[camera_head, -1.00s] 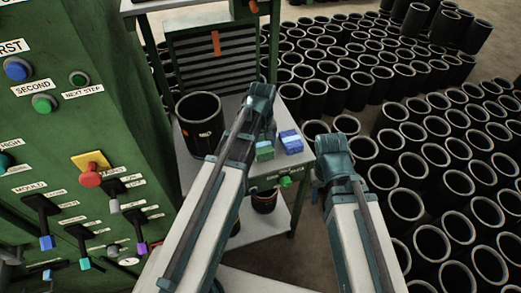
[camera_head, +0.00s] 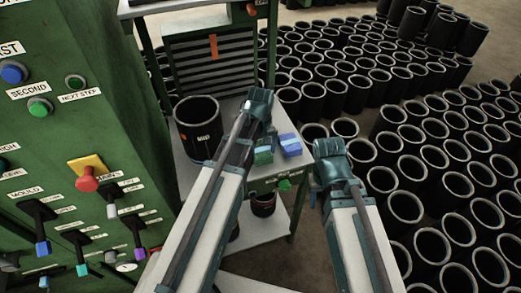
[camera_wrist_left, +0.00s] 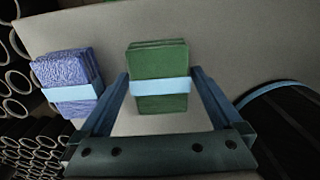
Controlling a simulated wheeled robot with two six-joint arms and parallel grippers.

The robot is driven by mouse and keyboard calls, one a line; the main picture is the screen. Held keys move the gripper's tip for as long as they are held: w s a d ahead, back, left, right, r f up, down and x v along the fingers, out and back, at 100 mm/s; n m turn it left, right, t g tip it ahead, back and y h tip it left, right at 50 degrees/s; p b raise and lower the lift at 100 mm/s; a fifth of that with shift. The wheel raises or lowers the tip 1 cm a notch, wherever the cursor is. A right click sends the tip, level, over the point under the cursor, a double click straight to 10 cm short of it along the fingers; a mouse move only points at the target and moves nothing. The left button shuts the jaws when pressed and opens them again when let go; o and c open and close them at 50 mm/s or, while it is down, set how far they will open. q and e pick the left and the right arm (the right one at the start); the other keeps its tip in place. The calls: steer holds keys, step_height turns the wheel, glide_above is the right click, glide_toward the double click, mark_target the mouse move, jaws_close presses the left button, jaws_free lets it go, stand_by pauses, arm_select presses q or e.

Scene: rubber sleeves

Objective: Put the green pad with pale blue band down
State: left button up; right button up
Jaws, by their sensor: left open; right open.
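The green pad with pale blue band (camera_head: 263,156) lies on the pale table top (camera_head: 288,122). In the left wrist view the green pad (camera_wrist_left: 158,62) is a small stack, its band across the front. My left gripper (camera_wrist_left: 160,78) is open, one finger on each side of the pad, with visible gaps. In the head view my left gripper (camera_head: 258,108) is above and partly in front of the pad. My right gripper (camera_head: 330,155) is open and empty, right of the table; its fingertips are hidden.
A blue-purple pad with a pale blue band (camera_head: 290,144) lies just right of the green one. A black bucket (camera_head: 198,128) stands to the left. A green control panel (camera_head: 75,150) fills the left. Many black rubber sleeves (camera_head: 440,170) crowd the right floor.

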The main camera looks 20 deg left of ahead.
mark_target(261, 150)
arm_select(q)
step_height(261, 150, up, 12)
steer(key=p, duration=1.2)
steer(key=s+d+m+y, duration=0.1)
steer(key=s+d+m, duration=0.9)
steer(key=s, duration=0.4)
steer(key=shift+s+d+m, duration=0.15)
steer(key=shift+d+m, duration=0.05)
steer(key=shift+m, duration=0.1)
arm_select(e)
step_height(261, 150, up, 12)
arm_select(q)
steer(key=shift+r, duration=0.1)
